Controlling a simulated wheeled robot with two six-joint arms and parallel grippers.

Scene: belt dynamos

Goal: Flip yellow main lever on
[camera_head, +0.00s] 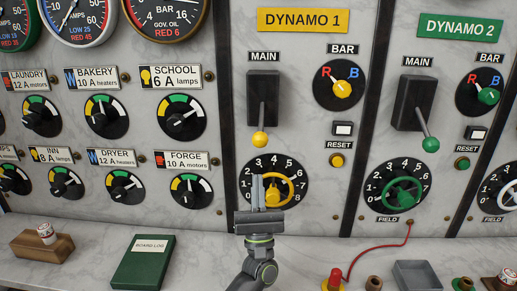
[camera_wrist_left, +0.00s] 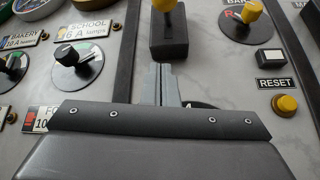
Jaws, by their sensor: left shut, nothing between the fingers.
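The yellow main lever (camera_head: 260,139) is on the Dynamo 1 panel, under the MAIN label. Its yellow ball points down at the lower end of a black housing (camera_head: 262,90). In the left wrist view the yellow knob (camera_wrist_left: 166,5) is at the top edge, over the black housing (camera_wrist_left: 168,38). My left gripper (camera_head: 258,180) is shut and empty, fingers pointing up, below the yellow ball and apart from it. It partly covers the yellow handwheel dial. The gripper's fingers (camera_wrist_left: 164,72) also show in the left wrist view. My right gripper is not in view.
The yellow handwheel (camera_head: 291,188) is just right of my fingers. A yellow-knobbed BAR switch (camera_head: 341,89) and yellow reset button (camera_head: 336,161) are to the right. The Dynamo 2 lever (camera_head: 430,144) is further right. A green log book (camera_head: 143,263) lies on the ledge.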

